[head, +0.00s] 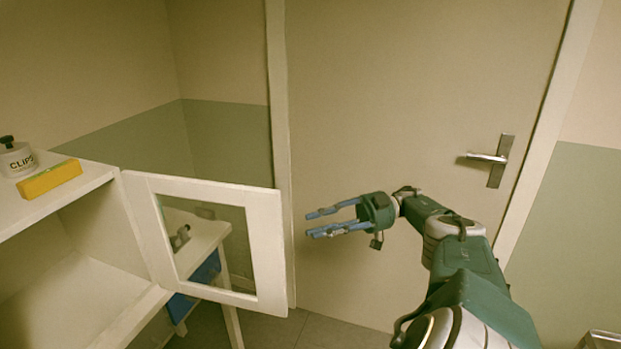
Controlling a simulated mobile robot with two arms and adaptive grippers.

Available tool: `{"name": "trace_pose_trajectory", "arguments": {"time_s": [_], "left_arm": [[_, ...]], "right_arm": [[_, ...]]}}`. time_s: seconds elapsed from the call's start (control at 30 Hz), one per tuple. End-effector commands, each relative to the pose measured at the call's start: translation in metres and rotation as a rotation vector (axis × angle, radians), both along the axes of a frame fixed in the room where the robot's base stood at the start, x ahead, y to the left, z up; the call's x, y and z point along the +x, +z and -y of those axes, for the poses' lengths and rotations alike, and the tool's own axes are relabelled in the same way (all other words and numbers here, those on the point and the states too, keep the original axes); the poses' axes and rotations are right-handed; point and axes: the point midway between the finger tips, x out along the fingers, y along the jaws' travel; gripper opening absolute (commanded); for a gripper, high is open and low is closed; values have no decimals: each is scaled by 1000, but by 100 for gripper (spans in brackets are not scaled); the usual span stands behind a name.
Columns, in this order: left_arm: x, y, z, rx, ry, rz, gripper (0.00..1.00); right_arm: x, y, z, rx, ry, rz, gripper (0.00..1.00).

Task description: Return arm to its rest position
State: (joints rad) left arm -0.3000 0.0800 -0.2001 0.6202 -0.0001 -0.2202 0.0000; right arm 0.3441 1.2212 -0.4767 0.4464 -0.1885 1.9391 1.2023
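My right gripper (322,221) is held out in front of the closed room door, with its blue fingers pointing left. The two fingers are apart and nothing is between them. The green and grey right arm (465,262) reaches up from the lower right of the head view. My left gripper is not in this view.
A white cabinet (95,181) stands at the left with its glass-paned door (268,245) swung open toward my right gripper. A CLIPS jar (17,160) and a yellow box (49,179) sit on top. The room door (400,90) has a metal handle (488,157).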

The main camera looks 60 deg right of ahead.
Motion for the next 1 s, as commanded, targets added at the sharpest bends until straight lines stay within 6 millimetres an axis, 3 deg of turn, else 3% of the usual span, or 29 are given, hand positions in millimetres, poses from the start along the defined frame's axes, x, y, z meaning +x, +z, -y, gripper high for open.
{"name": "trace_pose_trajectory", "arguments": {"time_s": [0.33, 0.47, 0.57, 0.73, 0.87, 1.0], "left_arm": [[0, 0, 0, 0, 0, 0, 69], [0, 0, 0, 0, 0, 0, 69], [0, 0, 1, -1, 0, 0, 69], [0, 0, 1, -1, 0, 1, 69], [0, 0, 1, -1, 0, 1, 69], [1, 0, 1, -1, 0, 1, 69]], "right_arm": [[2, -3, -1, 1, -6, 1, 30], [22, -36, -8, 2, -73, 11, 30], [49, -90, -16, -11, -194, 15, 30], [80, -215, -35, -88, -454, -38, 30], [75, -313, -53, -181, -622, -136, 30], [43, -412, -80, -301, -753, -285, 30]]}}
